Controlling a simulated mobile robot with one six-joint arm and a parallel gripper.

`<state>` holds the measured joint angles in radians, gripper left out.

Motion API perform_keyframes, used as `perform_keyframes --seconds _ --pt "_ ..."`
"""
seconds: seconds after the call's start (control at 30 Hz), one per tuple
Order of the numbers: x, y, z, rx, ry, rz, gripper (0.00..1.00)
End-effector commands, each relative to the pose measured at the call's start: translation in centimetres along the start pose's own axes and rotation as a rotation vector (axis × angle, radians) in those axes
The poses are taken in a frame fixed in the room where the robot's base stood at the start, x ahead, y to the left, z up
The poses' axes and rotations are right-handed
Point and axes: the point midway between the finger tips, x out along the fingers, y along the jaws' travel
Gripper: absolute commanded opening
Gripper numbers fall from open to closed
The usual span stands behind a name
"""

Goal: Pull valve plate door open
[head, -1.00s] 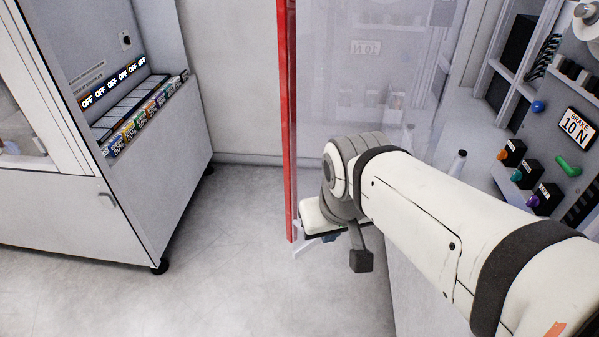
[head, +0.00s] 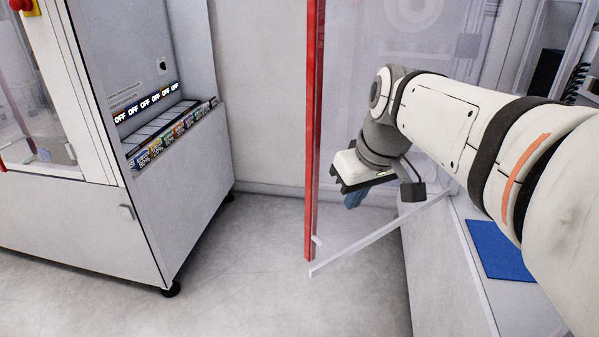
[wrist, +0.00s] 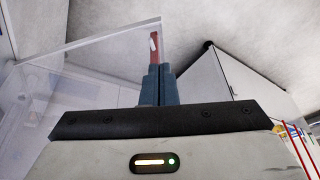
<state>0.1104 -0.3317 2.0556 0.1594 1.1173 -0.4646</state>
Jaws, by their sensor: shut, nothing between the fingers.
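The valve plate door appears to be the clear panel with a tall red edge strip (head: 312,130) in the head view. It stands swung out from the cabinet at right, its pale bottom rail (head: 375,235) angling over the floor. My gripper (head: 354,200) is right of the red strip, in front of the clear panel in the picture. Its blue fingers are shut and empty. In the wrist view my fingers (wrist: 158,72) are together, with the red strip (wrist: 154,45) and a small white piece just beyond their tips. I cannot tell whether they touch the door.
A grey cabinet with OFF displays (head: 145,103) and black casters stands at left. Bare floor (head: 270,245) lies between it and the door. A blue mat (head: 498,249) lies on the counter at right, below my arm.

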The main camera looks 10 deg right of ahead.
Motion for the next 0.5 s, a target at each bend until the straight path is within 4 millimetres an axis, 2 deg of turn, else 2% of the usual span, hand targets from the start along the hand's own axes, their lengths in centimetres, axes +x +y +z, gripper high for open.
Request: perform_keyframes --seconds 0.03,0.2,0.37,0.5 --pt "1.3 0.8 -0.8 -0.030 0.010 -0.011 0.00" --pt "1.1 2.3 -3.2 -0.129 0.036 -0.040 0.00" --pt "1.2 2.6 -3.9 -0.159 0.043 -0.050 0.00" --pt "2.9 2.4 -4.0 -0.159 0.040 -0.051 0.00"
